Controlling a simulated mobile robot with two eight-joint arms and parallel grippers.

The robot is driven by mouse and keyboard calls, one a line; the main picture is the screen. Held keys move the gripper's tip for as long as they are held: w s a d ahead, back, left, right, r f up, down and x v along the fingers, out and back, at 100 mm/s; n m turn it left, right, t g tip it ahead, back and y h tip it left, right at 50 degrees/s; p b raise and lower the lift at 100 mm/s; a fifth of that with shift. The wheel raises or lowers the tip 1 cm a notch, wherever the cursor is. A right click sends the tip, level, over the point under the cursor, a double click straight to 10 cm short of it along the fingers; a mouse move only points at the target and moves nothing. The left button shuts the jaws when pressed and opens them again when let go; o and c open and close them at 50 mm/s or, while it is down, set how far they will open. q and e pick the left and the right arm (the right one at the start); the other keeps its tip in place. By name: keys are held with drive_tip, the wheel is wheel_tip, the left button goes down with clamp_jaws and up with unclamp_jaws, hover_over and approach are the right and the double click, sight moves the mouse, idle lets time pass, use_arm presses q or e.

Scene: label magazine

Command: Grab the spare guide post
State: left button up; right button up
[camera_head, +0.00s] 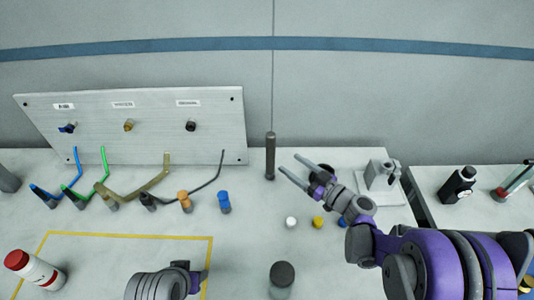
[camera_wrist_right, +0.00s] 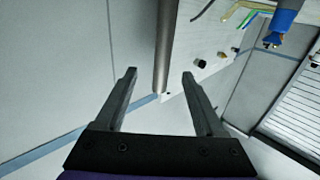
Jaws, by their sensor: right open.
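A tall dark grey post (camera_head: 270,155), which I take to be the spare guide post, stands upright on the table right of the tilted board. My right gripper (camera_head: 288,164) is open and empty. Its two fingers point left towards the post, with a small gap to it in the head view. In the right wrist view, the post (camera_wrist_right: 166,45) lines up between the two fingertips (camera_wrist_right: 159,73), seemingly just beyond them. My left gripper's fingers do not show; only what looks like a grey part of my left arm is at the lower edge.
The tilted board (camera_head: 215,145) carries labels and small fittings. Bent coloured rods, an orange part (camera_head: 184,201) and a blue part (camera_head: 224,201) lie left of the post. White (camera_head: 291,222) and yellow (camera_head: 318,222) caps and a dark-topped cylinder (camera_head: 282,274) stand nearer.

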sight(274, 155)
drive_tip(key=x, duration=0.6)
drive_tip(key=p+x, duration=0.1)
drive_tip(key=x, duration=0.2)
drive_tip(key=shift+a+f, duration=0.35)
drive_tip(key=shift+f, duration=0.05)
clamp_jaws()
